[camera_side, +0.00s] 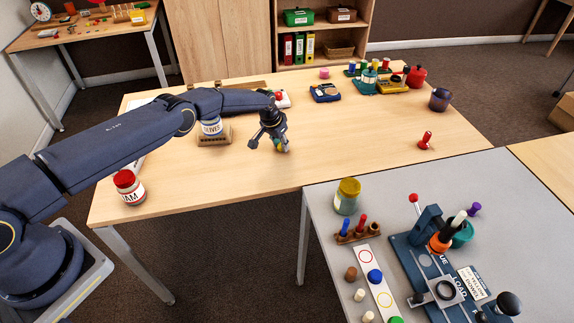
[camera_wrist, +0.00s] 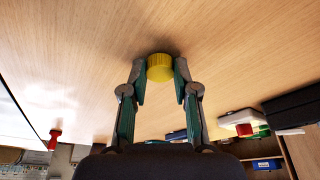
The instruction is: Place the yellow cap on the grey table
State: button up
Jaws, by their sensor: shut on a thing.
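My gripper (camera_side: 279,146) is over the wooden table and shut on the yellow cap (camera_wrist: 160,67). In the wrist view the cap sits between the two fingertips (camera_wrist: 160,75), close to the wood surface; I cannot tell whether it touches it. In the side view the fingers mostly hide the cap. The grey table (camera_side: 325,240) stands at the lower right, in front of the wooden table (camera_side: 330,145). A jar with a yellowish top (camera_side: 347,196) stands near its back left corner.
The grey table also holds a rack of pegs (camera_side: 357,232), a white strip with coloured rings (camera_side: 377,285) and a blue press device (camera_side: 440,270). On the wooden table are an olives jar (camera_side: 212,128), a jam jar (camera_side: 129,188) and a red peg-like piece (camera_side: 425,140). The wooden table's middle is clear.

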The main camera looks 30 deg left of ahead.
jog(key=shift+f, duration=0.2)
jog(key=o, duration=0.6)
jog(key=shift+o, duration=0.2)
